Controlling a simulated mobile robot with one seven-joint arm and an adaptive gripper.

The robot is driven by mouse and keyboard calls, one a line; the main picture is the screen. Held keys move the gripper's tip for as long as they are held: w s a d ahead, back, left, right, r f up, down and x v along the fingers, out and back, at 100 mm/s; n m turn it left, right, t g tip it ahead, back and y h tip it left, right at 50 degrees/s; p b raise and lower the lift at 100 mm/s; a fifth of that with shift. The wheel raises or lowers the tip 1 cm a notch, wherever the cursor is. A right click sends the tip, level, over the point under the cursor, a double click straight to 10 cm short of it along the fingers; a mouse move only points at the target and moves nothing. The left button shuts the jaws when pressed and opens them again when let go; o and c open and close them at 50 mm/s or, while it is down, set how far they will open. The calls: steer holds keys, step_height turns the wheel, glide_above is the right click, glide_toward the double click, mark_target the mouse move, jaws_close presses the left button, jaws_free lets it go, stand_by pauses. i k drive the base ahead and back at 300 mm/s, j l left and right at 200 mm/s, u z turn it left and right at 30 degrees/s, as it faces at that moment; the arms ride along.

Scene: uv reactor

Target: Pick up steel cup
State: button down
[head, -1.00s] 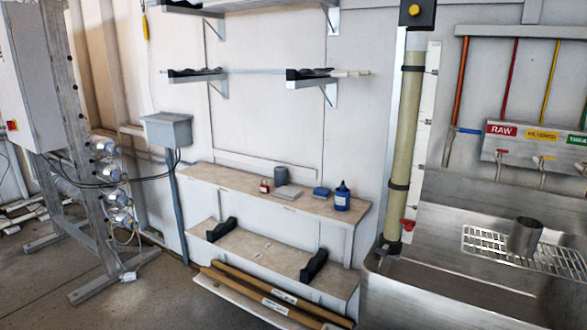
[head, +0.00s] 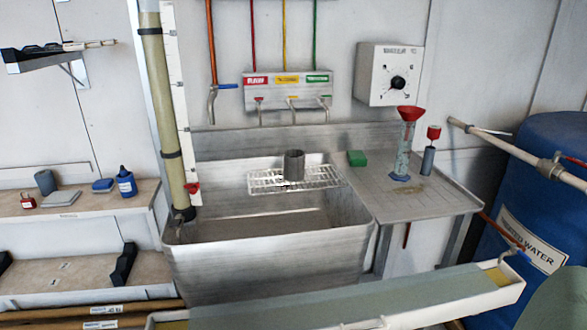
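The steel cup (head: 294,163) is a dark grey metal cylinder. It stands upright on a wire rack (head: 325,177) that lies over the back part of the steel sink (head: 268,268). Nothing covers the cup in the head view. My gripper is not in view.
Taps hang under a labelled panel (head: 288,89) behind the cup. A long trough (head: 350,304) crosses the front. A blue barrel (head: 535,205) stands at right.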

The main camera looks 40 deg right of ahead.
mark_target(294, 160)
steer(key=k+l, duration=0.15)
steer(key=l, duration=0.15)
steer(key=k+l, duration=0.2)
steer(key=i+l+z, duration=0.1)
steer(key=z, duration=1.3)
steer(key=i+j+z, duration=0.2)
steer(key=j, duration=0.2)
steer(key=i, duration=0.05)
